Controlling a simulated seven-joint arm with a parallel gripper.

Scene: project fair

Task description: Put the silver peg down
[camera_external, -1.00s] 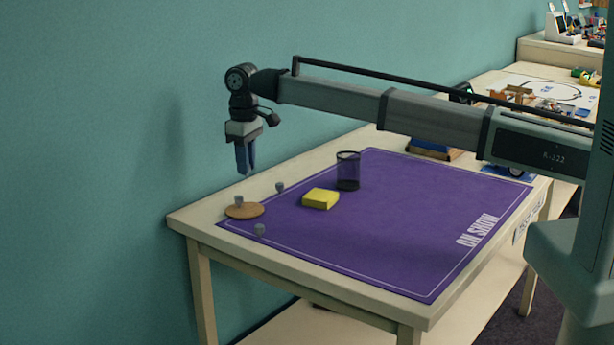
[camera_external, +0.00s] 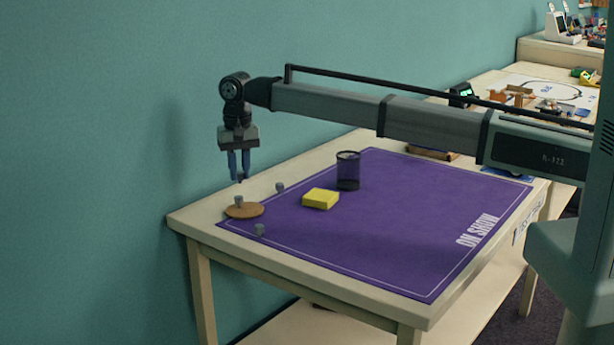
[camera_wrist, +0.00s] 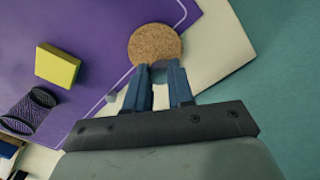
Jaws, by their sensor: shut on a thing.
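My gripper (camera_external: 239,176) points down above the far left corner of the table, over the round cork disc (camera_external: 245,211). It is shut on the silver peg, which is mostly hidden; only a small end (camera_external: 240,181) seems to show between the fingertips. In the wrist view, my fingers (camera_wrist: 161,78) reach over the edge of the cork disc (camera_wrist: 155,42).
A yellow block (camera_external: 321,199) and a dark mesh cup (camera_external: 348,171) stand on the purple mat (camera_external: 400,230). The mat's front and right are clear. The teal wall (camera_external: 90,150) is close behind my gripper. Another table with clutter stands at the back right.

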